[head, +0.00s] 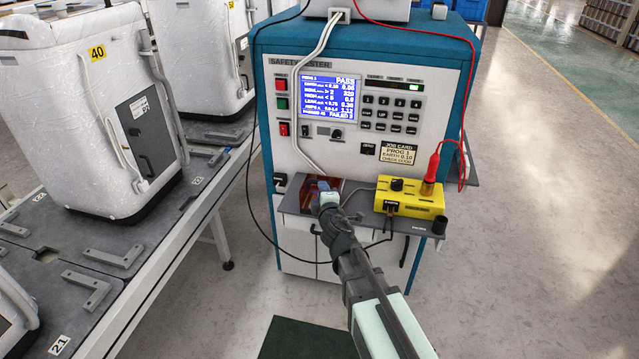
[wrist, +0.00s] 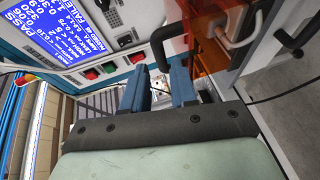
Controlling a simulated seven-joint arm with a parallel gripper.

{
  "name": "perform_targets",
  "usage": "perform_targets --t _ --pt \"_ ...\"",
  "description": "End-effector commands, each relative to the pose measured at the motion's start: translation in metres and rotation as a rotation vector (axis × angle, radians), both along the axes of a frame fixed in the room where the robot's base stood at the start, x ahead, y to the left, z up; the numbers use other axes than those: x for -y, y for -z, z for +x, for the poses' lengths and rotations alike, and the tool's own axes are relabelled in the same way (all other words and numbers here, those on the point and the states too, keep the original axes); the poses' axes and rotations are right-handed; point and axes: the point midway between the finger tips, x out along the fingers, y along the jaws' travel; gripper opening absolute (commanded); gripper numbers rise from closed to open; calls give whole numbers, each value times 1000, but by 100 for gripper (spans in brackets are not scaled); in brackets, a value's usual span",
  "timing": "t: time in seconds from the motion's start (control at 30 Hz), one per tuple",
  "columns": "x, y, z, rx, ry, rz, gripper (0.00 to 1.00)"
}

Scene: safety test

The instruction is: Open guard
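The guard (head: 308,188) is a see-through orange-red cover over the shelf at the front of the teal safety tester (head: 262,120). In the wrist view, the orange panel (wrist: 207,42) is at the top right. A black bent handle (wrist: 168,40) stands out from it. My gripper (head: 324,187) is at the guard and hides part of it in the head view. In the wrist view, its two blue fingers (wrist: 162,82) are apart with a gap between them. The handle's lower end appears near this gap; I cannot tell whether it touches a finger.
A yellow box (head: 411,203) with a red probe (head: 431,170) stands right of the guard on the grey shelf. A black cable hangs around the shelf. A bench (head: 150,262) with white wrapped units (head: 85,110) is at left. Open floor lies at right.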

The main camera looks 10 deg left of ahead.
Motion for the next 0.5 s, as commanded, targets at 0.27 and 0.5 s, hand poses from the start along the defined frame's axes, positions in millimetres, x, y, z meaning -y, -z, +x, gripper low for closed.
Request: perform_targets --t 0.27,0.5 --pt "-20 9 46 0 0 0 27" --pt "-26 11 60 0 -1 0 27"
